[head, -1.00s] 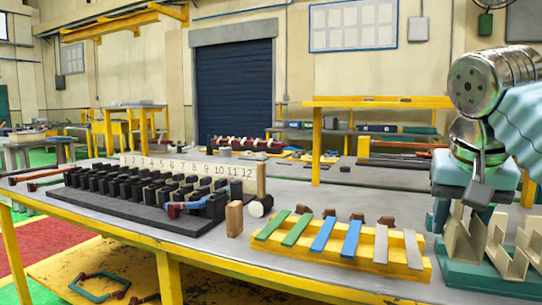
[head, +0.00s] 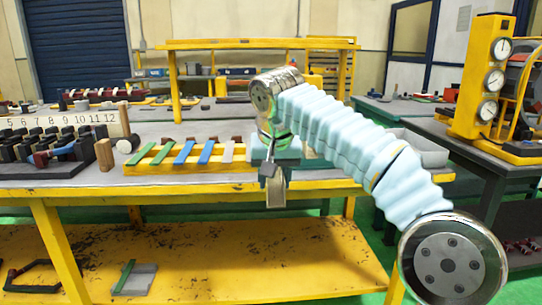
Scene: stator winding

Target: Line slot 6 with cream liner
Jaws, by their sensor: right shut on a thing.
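My right gripper (head: 274,182) hangs in front of the table's front edge, pointing down. It is shut on a cream liner (head: 276,194), whose lower part shows below the fingers. The black slotted stator block (head: 48,170) is at the far left. Its number board (head: 68,122) reads 5 to 12 in view, with 6 near the left edge. The lower slots are cut off, and I cannot see clearly inside slot 6. The liner stand is largely hidden behind my right arm. My left gripper is not in view.
A yellow rack with green, blue and grey strips (head: 183,153) stands between the block and my gripper. A wooden block (head: 104,154) and a white-faced roll (head: 125,146) are beside the stator block. A grey tray (head: 418,148) lies right, and a gauge stand (head: 484,75) is farther right.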

